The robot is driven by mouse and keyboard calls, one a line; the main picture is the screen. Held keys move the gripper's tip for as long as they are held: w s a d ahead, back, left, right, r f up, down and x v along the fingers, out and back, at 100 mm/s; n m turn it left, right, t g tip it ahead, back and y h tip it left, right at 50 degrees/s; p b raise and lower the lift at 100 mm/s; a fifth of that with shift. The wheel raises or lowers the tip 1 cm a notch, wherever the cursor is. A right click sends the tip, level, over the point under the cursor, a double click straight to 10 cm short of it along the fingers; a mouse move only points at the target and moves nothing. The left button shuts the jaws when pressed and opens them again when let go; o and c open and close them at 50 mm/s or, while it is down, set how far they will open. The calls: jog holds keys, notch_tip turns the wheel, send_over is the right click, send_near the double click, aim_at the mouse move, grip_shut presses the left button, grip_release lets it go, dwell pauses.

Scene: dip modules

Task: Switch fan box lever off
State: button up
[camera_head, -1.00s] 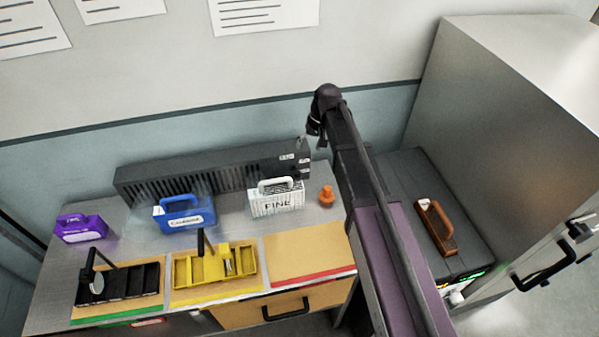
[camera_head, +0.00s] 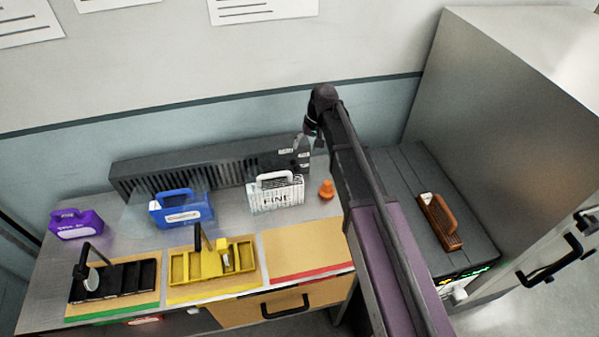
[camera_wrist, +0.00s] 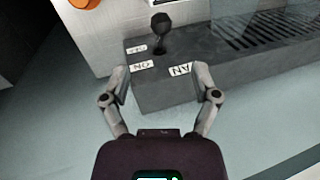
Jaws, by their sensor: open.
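The fan box (camera_head: 140,180) is a long dark grey box with slats along the back of the worktop. In the wrist view its end (camera_wrist: 200,92) shows white labels, one reading ON upside down and one partly readable. The black lever (camera_wrist: 161,35) with a round knob stands up on it near the labels; I cannot tell its setting. My gripper (camera_wrist: 162,82) is open and empty above the labelled end, its fingers apart, with the lever beyond the fingertips. In the head view the gripper (camera_head: 305,138) is small and partly hidden by my arm.
On the worktop stand a purple case (camera_head: 76,225), blue case (camera_head: 182,212), white case (camera_head: 276,196) and orange knob-like piece (camera_head: 327,189). Black (camera_head: 112,283) and yellow (camera_head: 210,266) trays are in front. A brown-handled piece (camera_head: 440,222) lies on a dark box at right.

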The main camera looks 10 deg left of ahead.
aim_at(298, 167)
jog(key=shift+b+x, duration=4.9)
jog(key=shift+x, duration=0.45)
grip_shut()
